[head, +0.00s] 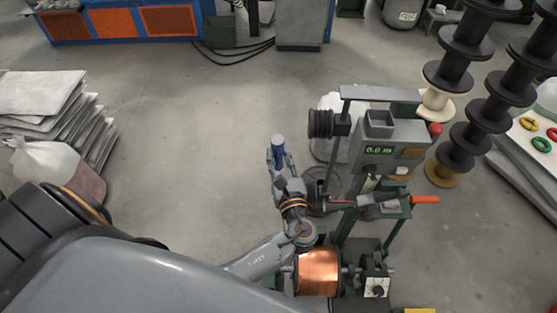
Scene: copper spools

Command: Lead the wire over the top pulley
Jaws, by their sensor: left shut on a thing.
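My left gripper (279,160) is at the middle of the head view, to the left of the winding machine. A copper wire spool (317,273) sits low on the machine, below the gripper in the picture. I cannot make out the wire's run. My right gripper is not in view.
The machine has a grey box (391,146) with a lit display and an orange-handled lever (425,199). Stacks of black spools (447,76) stand at the right. Stacked sheets (40,100) and a bag (60,170) lie at the left. The floor (190,130) left of the gripper is clear.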

